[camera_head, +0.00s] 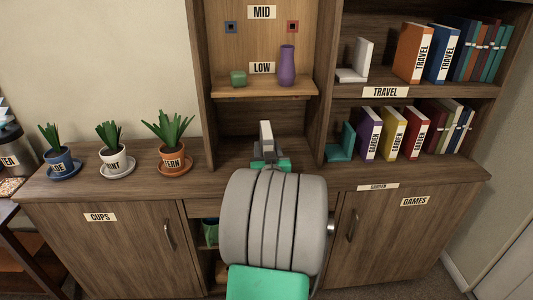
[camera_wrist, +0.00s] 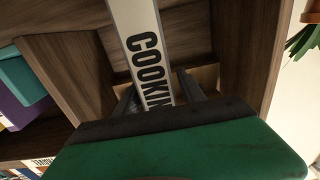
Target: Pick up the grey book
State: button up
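The grey book (camera_head: 267,135) stands upright at the back of the desk, just beyond my gripper (camera_head: 269,157) in the head view. In the wrist view its pale spine (camera_wrist: 146,50), with the letters "COOKIN" visible, runs down between the two dark fingers of my gripper (camera_wrist: 160,92). A finger lies on each side of the book, and narrow gaps seem to show between fingers and spine. My gripper looks open around the book. The book's lower end is hidden behind the gripper's body, and its upper end leaves the wrist view.
The book is in a recess below a low shelf (camera_head: 232,93) bearing a green block (camera_head: 238,78) and purple vase (camera_head: 287,65). At right, a bookcase holds purple (camera_head: 369,133), yellow and red books and a teal bookend (camera_head: 342,143). Potted plants (camera_head: 172,158) stand at left.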

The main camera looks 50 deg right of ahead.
grip_shut()
dwell(0.6)
